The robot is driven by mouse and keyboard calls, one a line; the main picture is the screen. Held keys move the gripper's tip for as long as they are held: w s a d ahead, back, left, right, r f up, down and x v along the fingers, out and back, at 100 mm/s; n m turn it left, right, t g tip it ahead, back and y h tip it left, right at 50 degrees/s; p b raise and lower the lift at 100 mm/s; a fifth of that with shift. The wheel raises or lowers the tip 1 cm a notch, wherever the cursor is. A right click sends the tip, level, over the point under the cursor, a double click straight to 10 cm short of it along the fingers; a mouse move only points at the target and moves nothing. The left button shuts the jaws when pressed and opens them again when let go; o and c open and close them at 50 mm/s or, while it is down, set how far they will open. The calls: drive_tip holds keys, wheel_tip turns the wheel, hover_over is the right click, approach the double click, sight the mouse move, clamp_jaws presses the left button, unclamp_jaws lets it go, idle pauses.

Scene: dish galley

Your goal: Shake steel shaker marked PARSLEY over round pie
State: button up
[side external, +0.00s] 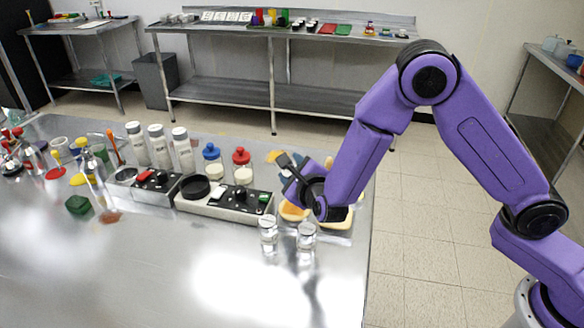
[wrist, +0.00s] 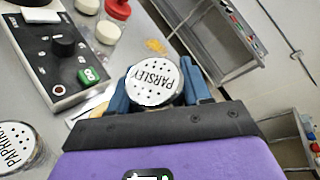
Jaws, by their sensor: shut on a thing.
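My gripper (side external: 302,187) is at the right end of the steel table. In the wrist view its blue fingers (wrist: 158,88) are shut on the PARSLEY shaker (wrist: 154,76), one on each side. The shaker's round white perforated lid faces the wrist camera and its label reads upside down. In the side view the shaker is hidden or not distinct, so I cannot tell its tilt or height. A round orange-filled dish, which looks like the pie (side external: 292,212), lies just below my gripper, partly covered by it.
The PAPRIKA shaker (wrist: 14,147) stands close by. Two clear-bodied shakers (side external: 268,232) (side external: 306,236) stand in front of the dishes. A yellow-rimmed tray (side external: 336,224) is right of the pie. A black-topped control unit (side external: 226,201) and several white bottles (side external: 159,146) stand left. The front table is clear.

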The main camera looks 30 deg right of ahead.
drive_tip(key=shift+d+f+n+h, duration=0.2)
drive_tip(key=shift+n+h, duration=0.4)
drive_tip(key=shift+n, duration=0.4)
drive_tip(key=n+t, duration=0.1)
drive_tip(key=n+h, duration=0.1)
drive_tip(key=n, duration=0.1)
drive_tip(key=shift+d+r+t, duration=0.2)
drive_tip(key=shift+d+t, duration=0.2)
drive_tip(key=n, duration=0.2)
drive_tip(key=d+n+t, duration=0.1)
drive_tip(key=n, duration=0.1)
drive_tip(key=n+t, duration=0.1)
drive_tip(key=n, duration=0.1)
drive_tip(key=shift+w+d+r+n, duration=0.15)
drive_tip(key=shift+d+r+n, duration=0.1)
drive_tip(key=shift+r+n, duration=0.15)
drive_tip(key=shift+f, duration=1.2)
drive_tip(key=shift+r, duration=1.15)
